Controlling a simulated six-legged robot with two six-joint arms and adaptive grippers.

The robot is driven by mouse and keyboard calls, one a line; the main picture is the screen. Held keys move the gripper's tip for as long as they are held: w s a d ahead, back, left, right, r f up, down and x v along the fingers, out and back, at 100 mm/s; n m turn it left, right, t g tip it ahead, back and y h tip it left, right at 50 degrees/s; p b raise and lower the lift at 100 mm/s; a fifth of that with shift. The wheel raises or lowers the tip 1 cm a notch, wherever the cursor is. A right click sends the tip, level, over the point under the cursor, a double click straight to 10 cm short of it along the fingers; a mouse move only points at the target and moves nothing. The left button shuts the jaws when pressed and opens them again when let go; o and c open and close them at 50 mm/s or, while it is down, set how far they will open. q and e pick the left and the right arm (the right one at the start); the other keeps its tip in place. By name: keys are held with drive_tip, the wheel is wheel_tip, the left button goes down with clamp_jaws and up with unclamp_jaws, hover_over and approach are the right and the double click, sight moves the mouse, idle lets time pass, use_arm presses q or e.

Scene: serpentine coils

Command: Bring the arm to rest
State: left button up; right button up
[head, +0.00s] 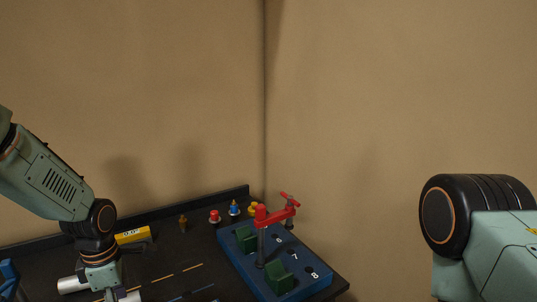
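My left arm (45,178) comes in from the left and bends down over the dark work table at the lower left. Its wrist (98,252) is low in the picture. The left gripper's fingers are cut off by the bottom edge, so I cannot see whether they hold anything. My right arm (485,240) shows only as a black joint and a pale green link at the right edge. The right gripper is out of the picture.
The dark table (165,262) has a raised back edge. A blue numbered block (318,289) with green pieces and a red clamp (275,215) stands at its right. Small coloured pegs (234,209) and a yellow box (134,235) are behind. Brown walls meet in a corner.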

use_arm(q)
drive_tip(key=s+d+f+m, duration=0.1)
drive_tip(key=f, duration=0.1)
drive_tip(key=s+d+f+m, duration=0.1)
drive_tip(key=s+f+m, duration=0.1)
drive_tip(key=f, duration=0.1)
drive_tip(key=s+d+f+m, duration=0.1)
drive_tip(key=s+f+m, duration=0.1)
drive_tip(key=shift+d+f, duration=0.15)
drive_tip(key=shift+f, duration=0.05)
drive_tip(key=s+d+f+m, duration=0.2)
drive_tip(key=s+f+m, duration=0.1)
drive_tip(key=s+m, duration=0.4)
drive_tip(key=s+d+f+m, duration=0.1)
drive_tip(key=s+f+m, duration=0.3)
drive_tip(key=s, duration=0.6)
drive_tip(key=s+d+f+m, duration=0.2)
drive_tip(key=s+f+m, duration=0.1)
drive_tip(key=s+m, duration=0.4)
wheel_tip(320, 180, down, 17)
drive_tip(key=s+b, duration=0.1)
drive_tip(key=b, duration=1.6)
drive_tip(key=shift+s+a, duration=0.2)
use_arm(e)
wheel_tip(320, 180, down, 17)
drive_tip(key=shift+a+f, duration=0.15)
drive_tip(key=shift+a, duration=0.05)
use_arm(q)
drive_tip(key=shift+r, duration=0.1)
